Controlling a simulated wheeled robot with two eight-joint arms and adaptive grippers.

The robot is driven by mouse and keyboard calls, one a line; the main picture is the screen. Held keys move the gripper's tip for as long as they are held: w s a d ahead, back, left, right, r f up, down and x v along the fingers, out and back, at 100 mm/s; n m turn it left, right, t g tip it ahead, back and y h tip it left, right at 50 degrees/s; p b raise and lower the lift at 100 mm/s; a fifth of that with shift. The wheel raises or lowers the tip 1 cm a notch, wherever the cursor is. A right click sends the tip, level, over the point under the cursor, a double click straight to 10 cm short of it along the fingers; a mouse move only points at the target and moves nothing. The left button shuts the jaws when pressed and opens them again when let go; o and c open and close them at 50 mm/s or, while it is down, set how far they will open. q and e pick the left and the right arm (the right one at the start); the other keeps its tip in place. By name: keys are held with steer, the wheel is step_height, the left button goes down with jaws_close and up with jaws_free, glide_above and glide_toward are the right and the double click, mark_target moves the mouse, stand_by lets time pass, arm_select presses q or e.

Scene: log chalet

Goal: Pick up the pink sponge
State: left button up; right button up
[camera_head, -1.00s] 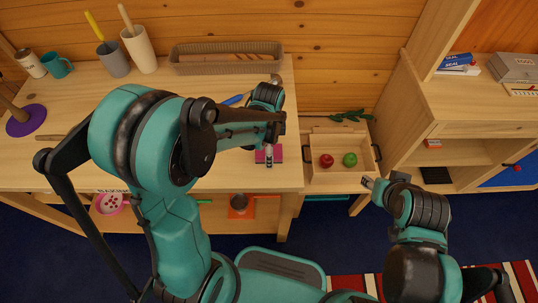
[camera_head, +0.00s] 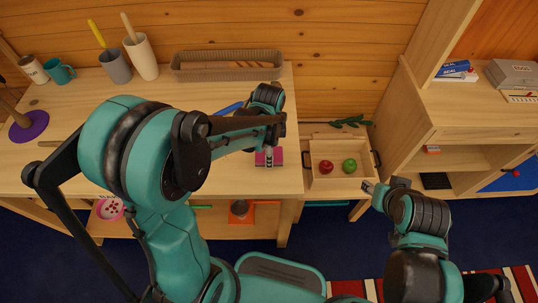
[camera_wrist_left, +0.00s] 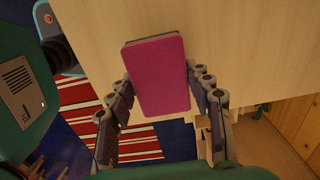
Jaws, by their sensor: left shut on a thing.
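The pink sponge (camera_head: 277,155) is at the right end of the wooden table (camera_head: 225,178), near its front edge. In the left wrist view the sponge (camera_wrist_left: 158,75) is a magenta block between the two fingers of my left gripper (camera_wrist_left: 165,105). My left gripper (camera_head: 268,154) is shut on it and covers part of it in the head view. Whether the sponge touches the tabletop or is just above it, I cannot tell. My right gripper (camera_head: 373,188) is away to the right, in front of the wooden crate; its finger opening is unclear.
A crate (camera_head: 335,183) holds a red apple (camera_head: 326,167) and a green apple (camera_head: 349,166). A wicker basket (camera_head: 228,66), a grey cup (camera_head: 115,66) and a white vase (camera_head: 141,57) stand at the table's back. A shelf unit (camera_head: 465,135) stands right.

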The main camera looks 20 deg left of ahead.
arm_select(q)
step_height(320, 180, up, 2)
steer(key=shift+s+d+r+p, duration=0.1)
steer(key=shift+r+p, duration=0.15)
steer(key=shift+p, duration=0.15)
steer(key=s+d+r+p, duration=0.3)
steer(key=s+d+r, duration=0.3)
steer(key=d, duration=0.3)
steer(key=shift+d, duration=0.3)
steer(key=shift+s, duration=0.1)
